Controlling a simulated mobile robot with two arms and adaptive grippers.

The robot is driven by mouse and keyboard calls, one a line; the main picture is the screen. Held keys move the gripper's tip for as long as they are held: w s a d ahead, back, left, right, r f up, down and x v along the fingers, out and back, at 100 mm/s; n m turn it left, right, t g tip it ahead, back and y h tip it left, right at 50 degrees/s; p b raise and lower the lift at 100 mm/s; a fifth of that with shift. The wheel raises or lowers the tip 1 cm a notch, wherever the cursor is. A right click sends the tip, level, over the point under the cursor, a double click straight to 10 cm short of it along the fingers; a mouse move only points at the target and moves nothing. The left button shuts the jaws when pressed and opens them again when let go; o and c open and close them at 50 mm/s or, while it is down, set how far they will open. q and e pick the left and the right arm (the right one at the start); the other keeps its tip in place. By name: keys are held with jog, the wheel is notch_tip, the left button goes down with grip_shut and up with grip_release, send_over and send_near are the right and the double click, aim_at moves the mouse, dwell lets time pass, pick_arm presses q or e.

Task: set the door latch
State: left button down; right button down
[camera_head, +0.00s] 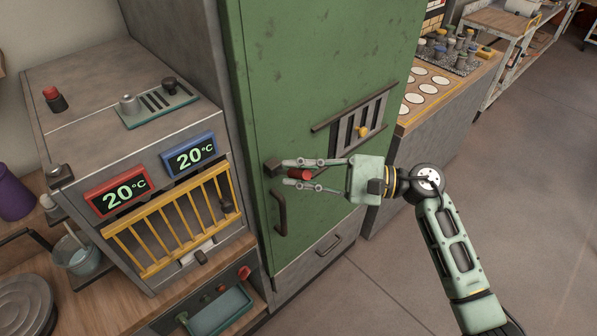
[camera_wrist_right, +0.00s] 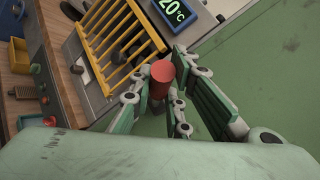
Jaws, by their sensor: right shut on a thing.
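The green door (camera_head: 325,60) is closed in the head view. A red cylindrical grip (camera_head: 299,175), which looks like the latch's handle, sits beside a dark block (camera_head: 272,167) at the door's left edge. My right gripper (camera_head: 286,173) reaches in from the right with its fingers on either side of the red grip and is shut on it. In the wrist view the red grip (camera_wrist_right: 161,80) stands between the fingers of the right gripper (camera_wrist_right: 168,100). How the latch joins the door is partly hidden by the fingers. My left gripper is not in view.
A dark pull handle (camera_head: 280,213) is below the latch. A kiln-like cabinet with a yellow grate (camera_head: 170,225) and two 20°C displays stands left. Open floor (camera_head: 400,270) lies right.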

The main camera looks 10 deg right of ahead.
jog(key=shift+f+b, duration=0.1)
jog(key=shift+b, duration=0.35)
jog(key=b, duration=0.1)
jog(key=h+b, duration=0.1)
jog(key=shift+w+a+r+m+b, duration=0.2)
jog(key=shift+r+m+b, duration=0.1)
jog(key=shift+m+b, duration=0.1)
jog(key=shift+w+r+h, duration=0.15)
jog(key=shift+r+h, duration=0.1)
jog(key=shift+h, duration=0.05)
jog(key=shift+w+a+r+m+g+h, duration=0.25)
jog(key=shift+w+r+m+g+h, duration=0.15)
jog(key=shift+r+m+h, duration=0.2)
jog(key=shift+w+a+r+m+g+h+p, duration=0.3)
jog(key=shift+m+p, duration=0.1)
jog(key=shift+p, duration=0.15)
jog(key=shift+w+a+r+m+g+h, duration=0.1)
jog(key=shift+w+a+m+g+h, duration=0.35)
jog(key=shift+m+h, duration=0.2)
